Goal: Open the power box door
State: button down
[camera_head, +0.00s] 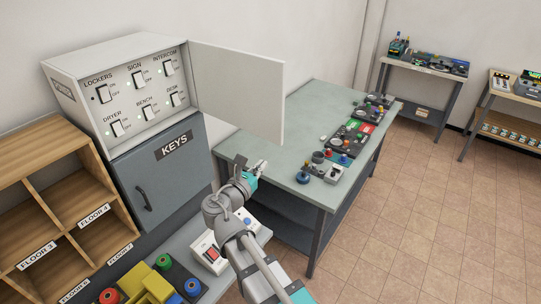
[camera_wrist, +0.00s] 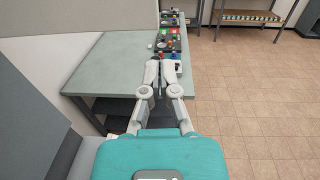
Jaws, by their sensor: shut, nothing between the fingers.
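The power box (camera_head: 125,95) is a white box on the wall side at the upper left, its side lettered and its front bearing two rows of labelled switches. Its door (camera_head: 240,92) stands wide open, swung out to the right from the box's right edge, so the switches are exposed. A pale panel that looks like this door (camera_wrist: 105,15) shows at the top of the wrist view. My gripper (camera_head: 253,165) is shut and empty, below the door and apart from it, in front of the green-grey table. Its two fingers (camera_wrist: 162,70) point forward in the wrist view.
A grey KEYS cabinet (camera_head: 165,175) with a dark handle is below the power box. Wooden floor-labelled cubbies (camera_head: 60,200) stand at the left. The table (camera_head: 310,115) carries several devices along its right side. Tiled floor at the right is free.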

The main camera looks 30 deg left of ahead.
aim_at(281, 144)
jog(key=w, duration=1.3)
jog(key=shift+w+a, duration=0.2)
jog(key=shift+w, duration=0.15)
jog(key=shift+a, duration=0.15)
